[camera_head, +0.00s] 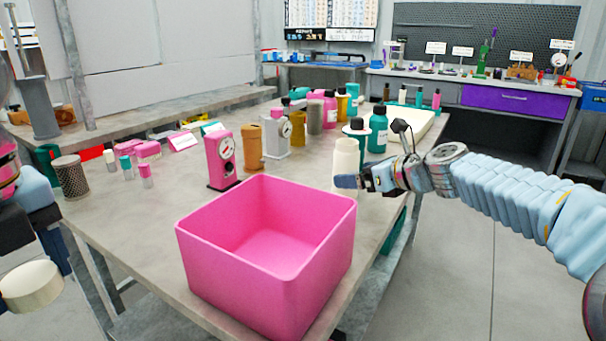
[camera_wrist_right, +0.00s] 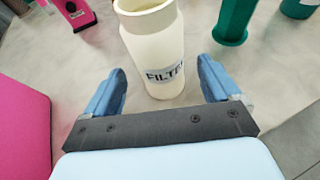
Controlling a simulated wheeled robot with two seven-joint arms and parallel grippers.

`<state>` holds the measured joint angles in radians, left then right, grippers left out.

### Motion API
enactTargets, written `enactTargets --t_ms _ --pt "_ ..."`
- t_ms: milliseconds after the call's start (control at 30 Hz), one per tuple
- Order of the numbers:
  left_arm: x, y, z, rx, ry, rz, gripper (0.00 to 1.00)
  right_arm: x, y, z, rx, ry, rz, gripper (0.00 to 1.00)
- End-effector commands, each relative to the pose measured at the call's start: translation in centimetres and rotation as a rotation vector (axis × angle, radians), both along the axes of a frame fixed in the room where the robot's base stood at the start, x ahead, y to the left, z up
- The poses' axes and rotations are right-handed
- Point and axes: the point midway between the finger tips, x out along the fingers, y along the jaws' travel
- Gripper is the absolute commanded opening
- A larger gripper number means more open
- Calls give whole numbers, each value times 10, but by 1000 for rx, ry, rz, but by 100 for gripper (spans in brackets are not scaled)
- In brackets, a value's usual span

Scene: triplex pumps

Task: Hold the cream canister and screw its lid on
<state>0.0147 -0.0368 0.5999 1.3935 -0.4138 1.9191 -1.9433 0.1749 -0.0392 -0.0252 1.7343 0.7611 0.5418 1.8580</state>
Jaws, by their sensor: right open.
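The cream canister (camera_head: 346,160) stands upright and open-topped on the table behind the pink bin. In the right wrist view the canister (camera_wrist_right: 160,58) bears a "FILTER" label. My right gripper (camera_head: 350,182) is at the canister's lower body, coming from the right. In the wrist view its open fingers (camera_wrist_right: 162,68) are on either side of the canister, with a gap visible on the right. A round cream lid (camera_head: 32,286) is at the lower left edge of the head view, off the table, at my left gripper (camera_head: 42,262). That gripper appears shut on it; its far finger is hidden.
The large pink bin (camera_head: 195,255) is at the table's front, close left of the canister. A teal bottle (camera_head: 377,130) and a green item (camera_wrist_right: 233,25) stand behind the canister. Several gauges, jars and bottles line the table. Some surface left of the bin is clear.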

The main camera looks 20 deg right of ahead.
Motion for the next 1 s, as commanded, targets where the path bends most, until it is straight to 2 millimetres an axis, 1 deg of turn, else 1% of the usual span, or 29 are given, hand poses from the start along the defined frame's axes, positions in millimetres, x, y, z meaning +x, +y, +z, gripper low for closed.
enactTargets --t_ms 33,100,200,567,600,667,900,1000 --pt "0 0 -1 0 0 0 32 7 4 -4 1 1 1 90" --pt "0 0 -1 0 0 0 32 16 7 -8 1 3 1 90" --pt "0 0 -1 0 0 0 32 23 10 -10 0 0 0 90" --pt "0 0 -1 0 0 0 32 25 10 -11 0 0 -1 90" --pt "0 0 -1 0 0 0 32 25 10 -11 0 0 -1 86" --pt "0 0 -1 0 0 0 32 25 10 -11 0 0 -1 77" --pt "0 0 -1 0 0 0 32 25 10 -11 0 0 -1 40" --pt "0 0 -1 0 0 0 32 25 10 -11 0 -1 -1 27"
